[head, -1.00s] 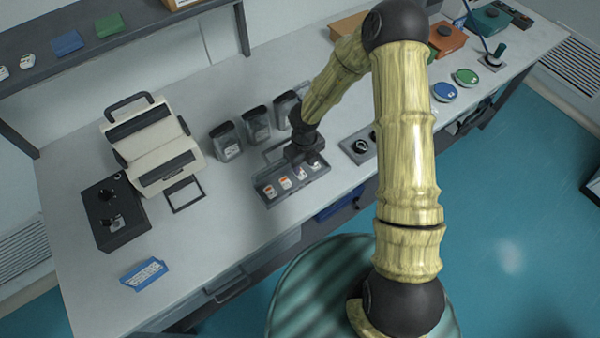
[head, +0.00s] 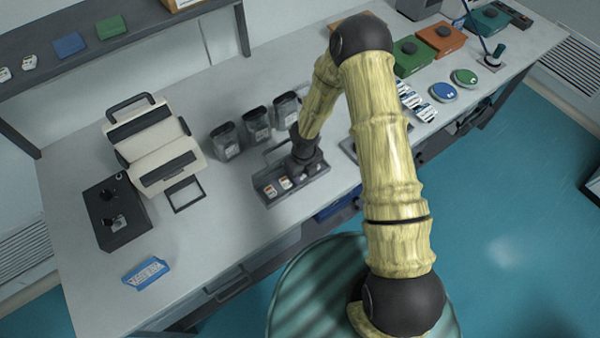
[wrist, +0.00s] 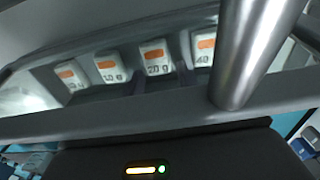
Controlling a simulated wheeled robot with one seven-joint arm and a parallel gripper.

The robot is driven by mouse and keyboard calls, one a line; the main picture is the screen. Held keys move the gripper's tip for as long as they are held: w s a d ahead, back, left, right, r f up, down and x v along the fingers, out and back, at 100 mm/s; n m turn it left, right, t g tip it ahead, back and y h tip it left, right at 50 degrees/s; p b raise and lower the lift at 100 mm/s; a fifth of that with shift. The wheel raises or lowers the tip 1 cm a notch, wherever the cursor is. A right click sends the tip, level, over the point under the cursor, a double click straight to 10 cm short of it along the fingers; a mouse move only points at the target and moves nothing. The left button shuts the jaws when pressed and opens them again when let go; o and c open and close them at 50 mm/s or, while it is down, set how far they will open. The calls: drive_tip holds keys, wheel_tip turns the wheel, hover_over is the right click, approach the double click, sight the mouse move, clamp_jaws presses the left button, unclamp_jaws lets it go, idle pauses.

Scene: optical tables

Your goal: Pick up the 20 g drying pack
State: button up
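The 20 g drying pack (wrist: 157,57) is a small white pack with an orange patch and "20 g" print. It sits in a grey compartment tray (head: 264,199), in a row with similar packs. In the wrist view it stands between the 10 g pack (wrist: 111,66) and the 40 pack (wrist: 204,47). My gripper (head: 304,170) is over the right half of the tray in the head view and hides the packs there. Its fingertips are not clear in either view, so I cannot tell whether it is open or holds anything.
A shiny metal cylinder (wrist: 252,50) crosses the right of the wrist view and partly covers the 40 pack. Several dark-lidded jars (head: 256,124) stand behind the tray. An open cream case (head: 155,150) and a black box (head: 117,212) stand left.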

drive_tip(key=shift+c, duration=0.5)
drive_tip(key=c, duration=0.6)
drive_tip(key=shift+r, duration=0.15)
